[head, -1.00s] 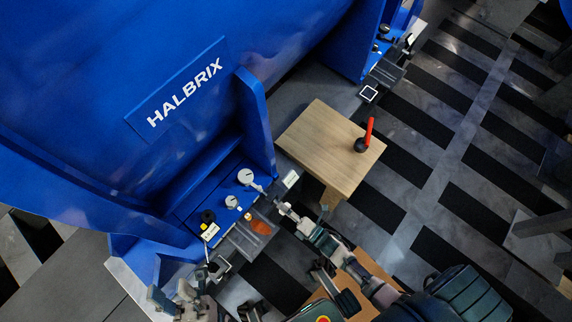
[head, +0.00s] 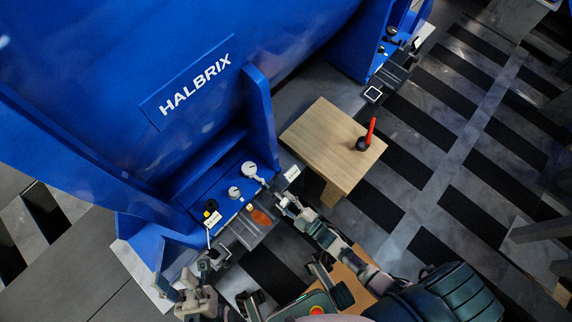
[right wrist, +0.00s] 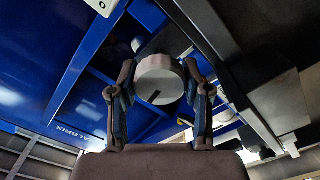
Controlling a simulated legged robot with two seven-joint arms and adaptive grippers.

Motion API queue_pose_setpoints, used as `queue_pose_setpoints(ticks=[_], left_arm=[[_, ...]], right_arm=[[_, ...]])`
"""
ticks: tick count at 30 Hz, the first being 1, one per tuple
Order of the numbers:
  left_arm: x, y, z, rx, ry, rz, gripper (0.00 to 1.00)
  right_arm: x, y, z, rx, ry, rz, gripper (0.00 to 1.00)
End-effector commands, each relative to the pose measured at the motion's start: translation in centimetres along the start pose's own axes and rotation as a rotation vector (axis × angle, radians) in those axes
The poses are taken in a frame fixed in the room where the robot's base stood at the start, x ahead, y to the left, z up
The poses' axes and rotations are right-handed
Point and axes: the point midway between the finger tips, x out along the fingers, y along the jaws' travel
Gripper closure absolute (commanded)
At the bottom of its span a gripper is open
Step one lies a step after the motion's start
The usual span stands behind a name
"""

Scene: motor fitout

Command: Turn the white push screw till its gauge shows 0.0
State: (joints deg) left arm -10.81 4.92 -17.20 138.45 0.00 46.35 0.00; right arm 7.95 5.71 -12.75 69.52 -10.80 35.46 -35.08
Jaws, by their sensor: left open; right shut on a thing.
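The white push screw (right wrist: 160,78) is a round white knob with a black mark on its face, in the middle of the right wrist view. My right gripper (right wrist: 160,90) is shut on it, one finger on each side. In the head view my right gripper (head: 284,204) is at the front edge of the blue machine, where it largely hides the knob. Two small white round dials, an upper one (head: 249,169) and a lower one (head: 234,192), stand on the blue panel; their readings are too small to tell. My left gripper (head: 174,286) is open and empty at the lower left.
The blue HALBRIX machine (head: 190,85) fills the upper left. An orange piece (head: 260,215) and a black knob (head: 211,205) are on its front panel. Striped floor beyond is open.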

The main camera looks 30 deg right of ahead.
Motion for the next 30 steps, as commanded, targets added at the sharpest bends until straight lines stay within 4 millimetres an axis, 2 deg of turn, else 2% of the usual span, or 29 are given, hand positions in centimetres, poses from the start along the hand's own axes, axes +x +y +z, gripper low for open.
queue_pose_setpoints(ticks=[1,12,29,30], left_arm=[[-0.07,0.02,-0.02,0.000,-0.003,0.000,0.59],[-0.19,0.07,-0.18,-0.001,-0.007,-0.002,0.59],[-0.19,0.07,-0.22,-0.001,-0.006,-0.002,0.59],[-0.19,0.06,-0.22,-0.001,-0.006,-0.002,0.59]], right_arm=[[-0.23,-0.04,0.58,0.029,-0.014,-0.005,0.86],[-0.31,-0.20,0.64,0.194,-0.016,-0.006,0.87],[-0.38,-0.34,0.68,0.224,-0.017,-0.008,0.87],[-0.38,-0.34,0.67,0.224,-0.017,-0.008,0.47]])
